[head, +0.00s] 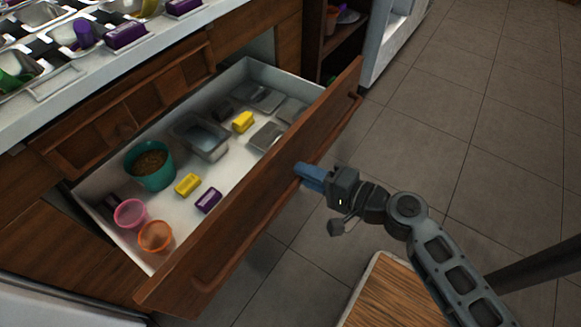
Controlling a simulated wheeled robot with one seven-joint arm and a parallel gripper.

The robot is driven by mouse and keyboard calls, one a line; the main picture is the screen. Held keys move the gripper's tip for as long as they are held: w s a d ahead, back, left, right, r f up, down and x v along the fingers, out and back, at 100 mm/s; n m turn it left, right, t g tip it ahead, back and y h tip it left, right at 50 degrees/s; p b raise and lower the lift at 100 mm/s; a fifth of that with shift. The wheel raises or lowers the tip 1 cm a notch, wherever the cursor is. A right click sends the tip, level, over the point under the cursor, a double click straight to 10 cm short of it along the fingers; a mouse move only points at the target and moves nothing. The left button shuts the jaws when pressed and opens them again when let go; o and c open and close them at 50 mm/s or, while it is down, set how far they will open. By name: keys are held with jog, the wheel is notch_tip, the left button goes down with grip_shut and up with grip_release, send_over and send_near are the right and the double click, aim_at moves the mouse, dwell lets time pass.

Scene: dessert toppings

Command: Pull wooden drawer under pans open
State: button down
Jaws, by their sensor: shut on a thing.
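The wooden drawer (262,183) is pulled well out of the counter, and its white inside shows in the head view. My gripper (302,174) is at the outer face of the drawer front, near its middle. Its blue fingers are shut on the drawer's long wooden handle (236,252). The fingers cover the handle where they grip it. Above the drawer, pans (18,64) sit in the white countertop at the upper left.
The drawer holds a teal bowl (151,168), pink cup (130,213), orange cup (155,236), yellow blocks (188,184), a purple block (208,200) and clear containers (201,139). Tiled floor (470,120) is clear at right. A wood-topped surface (392,298) is below my arm.

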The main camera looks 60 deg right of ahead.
jog(key=shift+s, duration=0.65)
jog(key=c, duration=1.1)
grip_release()
jog(key=s+r, duration=0.1)
jog(key=s, duration=0.6)
jog(key=shift+s+r+b, duration=0.25)
jog(key=shift+s+b, duration=0.05)
